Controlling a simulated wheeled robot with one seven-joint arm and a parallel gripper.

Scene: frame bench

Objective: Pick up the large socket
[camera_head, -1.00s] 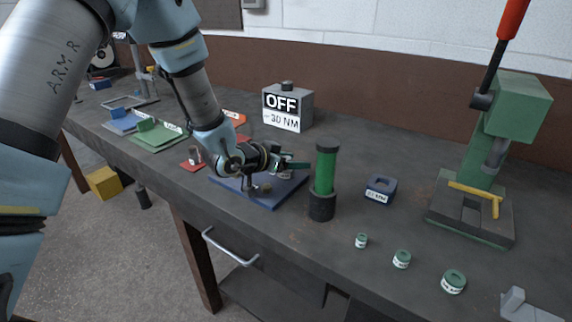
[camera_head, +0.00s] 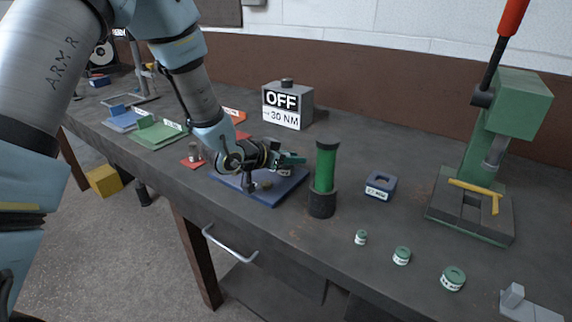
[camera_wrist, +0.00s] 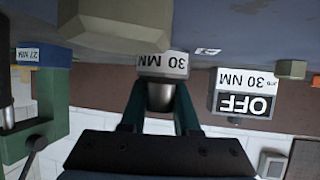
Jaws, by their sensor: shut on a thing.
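My gripper (camera_wrist: 160,100) has dark green fingers, which are shut on a silver metal cylinder, the large socket (camera_wrist: 160,97), in the wrist view. A grey face marked "30 NM" (camera_wrist: 163,64) sits directly beyond the fingers; I cannot tell whether it is part of the socket. In the head view my gripper (camera_head: 296,159) is low over the right part of the blue mat (camera_head: 265,199), and the socket is mostly hidden by the fingers. I cannot tell whether it is clear of the mat.
A green and black upright cylinder (camera_head: 324,178) stands just right of my gripper. A grey "OFF" box (camera_head: 288,107) stands behind. A blue block (camera_head: 381,186), small green rings (camera_head: 402,256) and a green press (camera_head: 480,160) lie to the right. Posts (camera_wrist: 115,25) stand close by.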

